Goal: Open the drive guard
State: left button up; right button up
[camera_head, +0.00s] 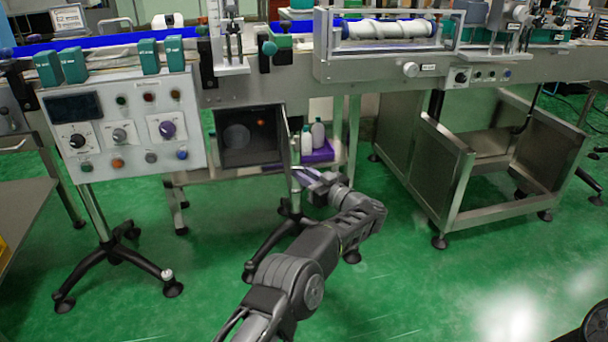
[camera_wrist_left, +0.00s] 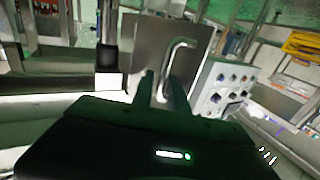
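The drive guard's housing (camera_head: 250,137) is a dark box opening below the conveyor, and its inside shows. Its door (camera_head: 286,150) stands swung out toward me, seen almost edge-on at the right side of the opening. In the left wrist view the door is a grey panel (camera_wrist_left: 147,42) with a bent metal handle (camera_wrist_left: 182,45). My left gripper (camera_head: 300,176) is at the door's lower outer part. In the wrist view its fingers (camera_wrist_left: 161,92) stand apart with the handle's lower end between them. Whether they touch it cannot be told. My right gripper is not in view.
A control panel (camera_head: 125,128) with knobs and buttons stands left of the housing. White bottles (camera_head: 312,138) stand on a shelf right of the door. A steel frame (camera_head: 440,180) stands to the right. Black stand feet (camera_head: 290,232) are on the green floor.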

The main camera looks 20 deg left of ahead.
pick_arm(q)
jog(key=shift+d, duration=0.15)
jog(key=p+v, duration=0.2)
jog(key=v, duration=0.5)
jog(key=shift+s+d+p, duration=0.2)
jog(key=shift+s+p, duration=0.05)
jog(key=shift+p, duration=0.1)
jog(key=shift+f, duration=0.1)
